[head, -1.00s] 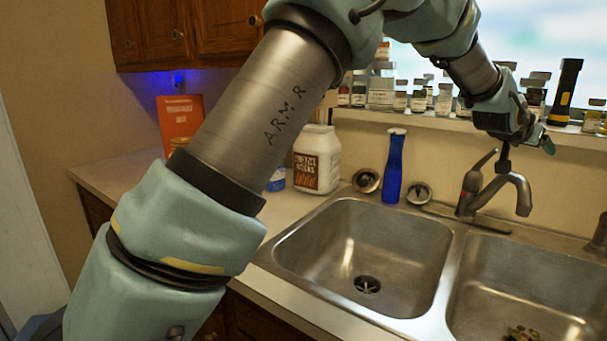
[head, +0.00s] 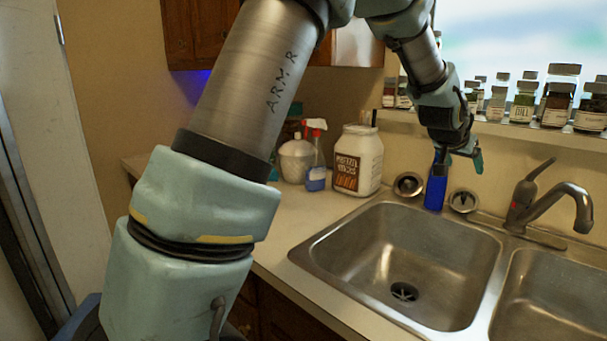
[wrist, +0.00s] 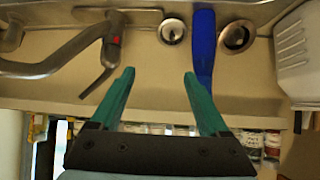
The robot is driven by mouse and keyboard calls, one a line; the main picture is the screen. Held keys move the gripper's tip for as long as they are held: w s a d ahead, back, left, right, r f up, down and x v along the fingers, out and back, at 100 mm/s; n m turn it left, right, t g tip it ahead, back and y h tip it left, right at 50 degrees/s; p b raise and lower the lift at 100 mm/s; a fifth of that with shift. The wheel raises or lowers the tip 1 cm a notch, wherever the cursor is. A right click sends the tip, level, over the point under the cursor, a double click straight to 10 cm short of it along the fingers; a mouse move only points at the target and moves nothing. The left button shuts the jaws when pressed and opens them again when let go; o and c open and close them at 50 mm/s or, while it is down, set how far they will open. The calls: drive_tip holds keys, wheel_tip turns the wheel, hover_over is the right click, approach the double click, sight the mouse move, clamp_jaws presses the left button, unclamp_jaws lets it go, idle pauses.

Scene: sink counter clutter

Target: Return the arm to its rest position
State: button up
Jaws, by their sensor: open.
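My arm reaches across the picture in the head view, from the lower left up and over toward the sink's back edge. My gripper (head: 459,158) hangs at its end, over the back of the counter, and overlaps the top of a blue bottle (head: 434,190). In the wrist view my gripper (wrist: 159,76) has its two green fingers spread, with nothing between them. The blue bottle (wrist: 203,45) shows there just beyond the right finger; whether they touch is unclear.
The faucet (head: 540,205) stands right of my gripper, behind the double sink (head: 345,222). Two round metal strainers (head: 408,185) flank the bottle. A white jar (head: 358,160) and spray bottle (head: 316,165) stand left. Small jars (head: 525,102) line the windowsill.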

drive_tip(key=a+f+n+g+y, duration=0.1)
drive_tip(key=a+f+n+y, duration=0.25)
drive_tip(key=a, duration=1.45)
drive_tip(key=a+f+n+y, duration=0.2)
drive_tip(key=a+f+y, duration=0.15)
drive_tip(key=a, duration=1.35)
drive_tip(key=s+a+f+n+g+y, duration=0.1)
drive_tip(key=s+a+f+n+g, duration=0.3)
drive_tip(key=s+a, duration=0.9)
wheel_tip(320, 180, down, 9)
drive_tip(key=b, duration=0.7)
drive_tip(key=shift+s+a+r, duration=0.2)
drive_tip(key=shift+s+a, duration=0.05)
drive_tip(key=shift+s, duration=0.1)
drive_tip(key=shift+c, duration=0.3)
